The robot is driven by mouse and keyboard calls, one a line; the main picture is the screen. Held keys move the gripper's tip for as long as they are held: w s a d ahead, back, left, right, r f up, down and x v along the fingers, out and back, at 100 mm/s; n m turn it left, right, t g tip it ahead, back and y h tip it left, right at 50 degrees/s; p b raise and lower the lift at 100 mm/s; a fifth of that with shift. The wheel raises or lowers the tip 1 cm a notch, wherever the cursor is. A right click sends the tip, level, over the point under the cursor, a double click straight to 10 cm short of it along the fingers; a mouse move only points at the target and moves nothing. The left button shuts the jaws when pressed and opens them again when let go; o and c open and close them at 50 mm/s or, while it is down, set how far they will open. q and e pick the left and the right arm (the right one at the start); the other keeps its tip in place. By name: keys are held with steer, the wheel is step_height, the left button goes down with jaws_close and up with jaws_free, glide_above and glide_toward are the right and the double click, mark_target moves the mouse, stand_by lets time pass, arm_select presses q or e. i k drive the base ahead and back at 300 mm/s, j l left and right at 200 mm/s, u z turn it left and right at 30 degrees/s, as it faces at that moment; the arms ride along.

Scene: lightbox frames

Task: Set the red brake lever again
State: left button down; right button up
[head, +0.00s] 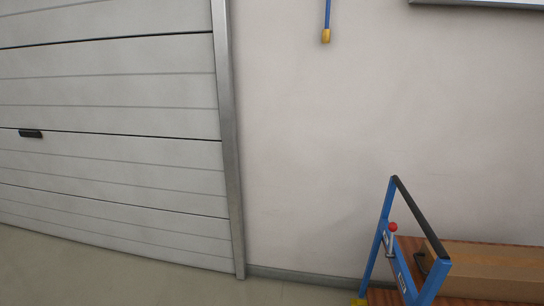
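A small red knob (393,227) tops a short grey lever on the blue frame of a cart (376,245) at the lower right of the head view. The cart's handle (416,216) is a dark bar slanting across the top of the frame. The lever's base is small in the picture, and I cannot tell its set position. Neither of my grippers shows in the head view.
A brown cardboard box (490,262) lies on the cart's reddish deck (410,246). A grey sectional door (110,110) fills the left, with a metal post beside it. A blue rod with a yellow end (326,36) hangs on the pale wall. Floor at lower left is clear.

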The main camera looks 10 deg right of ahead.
mark_target(393, 227)
steer(key=z, duration=1.35)
